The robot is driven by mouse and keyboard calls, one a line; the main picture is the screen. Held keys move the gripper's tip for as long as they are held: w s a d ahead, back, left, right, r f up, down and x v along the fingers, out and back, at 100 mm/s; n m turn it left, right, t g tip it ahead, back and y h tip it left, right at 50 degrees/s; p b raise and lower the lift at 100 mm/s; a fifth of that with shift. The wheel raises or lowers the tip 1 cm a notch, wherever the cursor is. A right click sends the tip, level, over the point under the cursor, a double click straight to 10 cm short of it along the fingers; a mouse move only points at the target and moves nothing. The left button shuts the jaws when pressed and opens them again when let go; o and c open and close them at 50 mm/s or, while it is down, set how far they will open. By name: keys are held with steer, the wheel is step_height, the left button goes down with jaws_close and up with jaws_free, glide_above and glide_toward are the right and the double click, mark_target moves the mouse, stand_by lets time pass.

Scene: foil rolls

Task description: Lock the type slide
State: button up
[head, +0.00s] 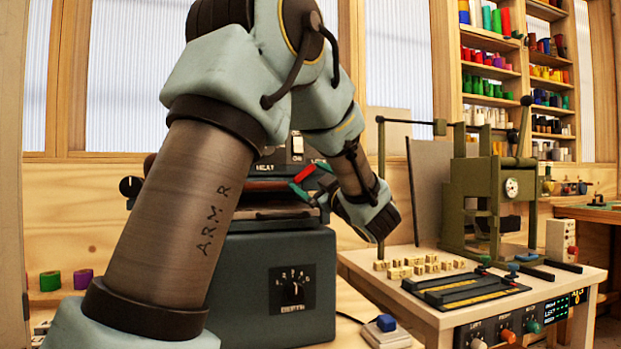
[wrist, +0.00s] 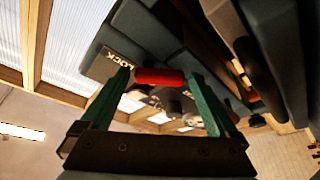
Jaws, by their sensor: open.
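The red handle (head: 304,173) sits at the front of the dark grey machine (head: 265,285), beside a partly hidden label reading "LOCK". In the wrist view, the red handle (wrist: 160,77) lies crosswise between the tips of my gripper's green fingers (wrist: 157,84). The "LOCK" plate (wrist: 120,64) shows to its left. In the head view my gripper (head: 308,178) is at the handle, with its fingers spread to either side. The fingers are open; whether they touch the handle cannot be told. The slide itself is mostly hidden behind my arm.
A wooden side table (head: 400,296) on the right holds small brass type blocks (head: 412,265), a black tray (head: 460,288) and a green press (head: 490,195). A blue-topped switch (head: 386,323) is near the machine's front right.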

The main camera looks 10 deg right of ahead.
steer(key=c, duration=1.1)
steer(key=shift+d+f+n+b, duration=0.15)
steer(key=shift+f+n+b, duration=0.1)
steer(key=shift+n+b, duration=0.6)
steer(key=shift+r+g+y, duration=0.1)
steer(key=shift+g+y, duration=0.2)
steer(key=shift+g, duration=0.1)
steer(key=o, duration=1.1)
steer(key=shift+r, duration=0.1)
steer(key=shift+d, duration=0.1)
steer(key=b+v, duration=0.1)
steer(key=v, duration=0.9)
steer(key=shift+s+b, duration=0.3)
steer(key=shift+b, duration=0.05)
